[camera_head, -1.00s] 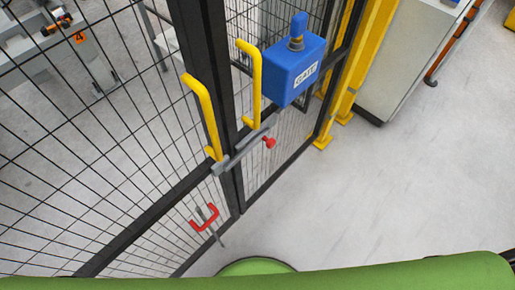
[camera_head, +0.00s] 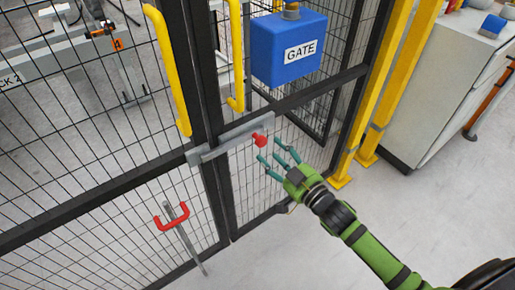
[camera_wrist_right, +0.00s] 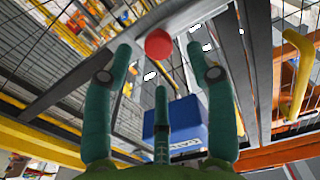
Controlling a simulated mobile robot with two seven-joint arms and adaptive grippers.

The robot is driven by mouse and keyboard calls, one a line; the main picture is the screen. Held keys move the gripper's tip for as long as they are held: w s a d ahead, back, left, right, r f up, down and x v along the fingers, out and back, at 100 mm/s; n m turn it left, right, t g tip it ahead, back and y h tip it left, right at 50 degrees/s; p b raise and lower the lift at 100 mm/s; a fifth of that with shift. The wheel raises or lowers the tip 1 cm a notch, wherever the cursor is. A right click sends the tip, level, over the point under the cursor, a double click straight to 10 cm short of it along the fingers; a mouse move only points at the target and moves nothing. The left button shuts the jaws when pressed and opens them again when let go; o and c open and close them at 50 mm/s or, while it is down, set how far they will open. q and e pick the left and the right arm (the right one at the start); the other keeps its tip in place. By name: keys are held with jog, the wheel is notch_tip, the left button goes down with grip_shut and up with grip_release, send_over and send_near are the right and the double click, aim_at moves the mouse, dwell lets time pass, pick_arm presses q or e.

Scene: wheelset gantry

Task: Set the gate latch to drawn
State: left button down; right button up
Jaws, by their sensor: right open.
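The gate latch is a grey sliding bar (camera_head: 230,138) that lies across the black gate posts, with a red knob (camera_head: 261,140) near its right end. The bar spans the gap between the two gate frames. My right gripper (camera_head: 277,160) is open, just right of and a little below the knob, apart from it. In the right wrist view the red knob (camera_wrist_right: 158,43) shows between the tips of the spread green fingers (camera_wrist_right: 160,75), with nothing held. My left gripper is not in view.
A blue box marked GATE (camera_head: 289,50) hangs above the latch. Yellow handles (camera_head: 168,70) stand on the gate. A red-handled drop bolt (camera_head: 173,217) is low on the left panel. Yellow posts (camera_head: 385,90) and a grey cabinet (camera_head: 450,80) stand right.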

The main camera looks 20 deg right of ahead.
aim_at(263, 143)
jog(key=x, duration=0.6)
jog(key=shift+w, duration=0.1)
jog(key=shift+d, duration=0.1)
grip_shut()
